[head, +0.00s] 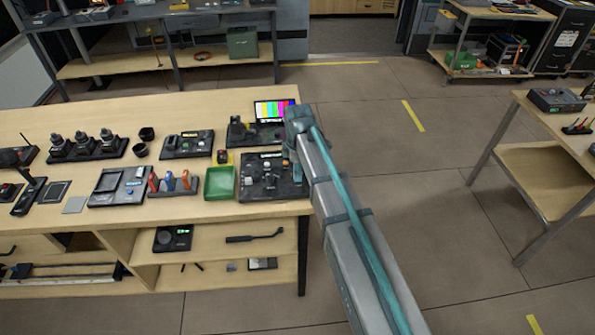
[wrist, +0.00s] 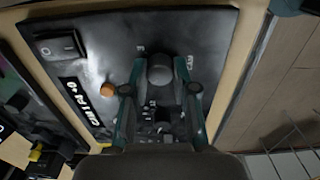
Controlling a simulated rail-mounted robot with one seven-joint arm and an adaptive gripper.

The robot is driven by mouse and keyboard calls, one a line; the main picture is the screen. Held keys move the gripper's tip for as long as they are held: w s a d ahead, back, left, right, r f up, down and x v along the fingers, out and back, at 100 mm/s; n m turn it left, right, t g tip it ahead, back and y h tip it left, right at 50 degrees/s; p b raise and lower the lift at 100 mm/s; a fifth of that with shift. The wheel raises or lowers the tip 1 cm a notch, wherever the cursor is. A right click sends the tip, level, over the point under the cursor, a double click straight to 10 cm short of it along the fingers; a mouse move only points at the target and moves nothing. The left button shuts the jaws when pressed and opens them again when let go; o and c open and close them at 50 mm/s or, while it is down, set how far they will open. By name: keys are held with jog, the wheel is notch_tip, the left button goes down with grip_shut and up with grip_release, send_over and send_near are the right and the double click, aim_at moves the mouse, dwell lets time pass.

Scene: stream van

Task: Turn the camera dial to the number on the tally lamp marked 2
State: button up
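A black panel (head: 262,187) with a printed label sits at the right end of the bench; in the wrist view the same panel (wrist: 105,50) fills the middle. A dark round dial (wrist: 160,72) stands on it, with small white marks around it too small to read. My gripper (wrist: 160,68) is open, with one teal finger on either side of the dial and a narrow gap showing on each side. In the head view my gripper (head: 297,172) is over the panel, partly hidden by my arm. No tally lamp marked 2 can be made out.
The panel also carries a rocker switch (wrist: 59,44) and an orange button or lamp (wrist: 108,89). A green tray (head: 220,184) stands left of the panel, and a color-bar screen (head: 274,110) behind it.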

grip_shut()
jog(key=shift+m, duration=0.3)
jog(key=m, duration=0.3)
jog(key=shift+b, duration=0.35)
jog(key=m, duration=0.5)
jog(key=shift+m, duration=0.3)
jog(key=o, duration=0.9)
grip_release()
jog(key=shift+o, duration=0.2)
notch_tip(320, 180, up, 12)
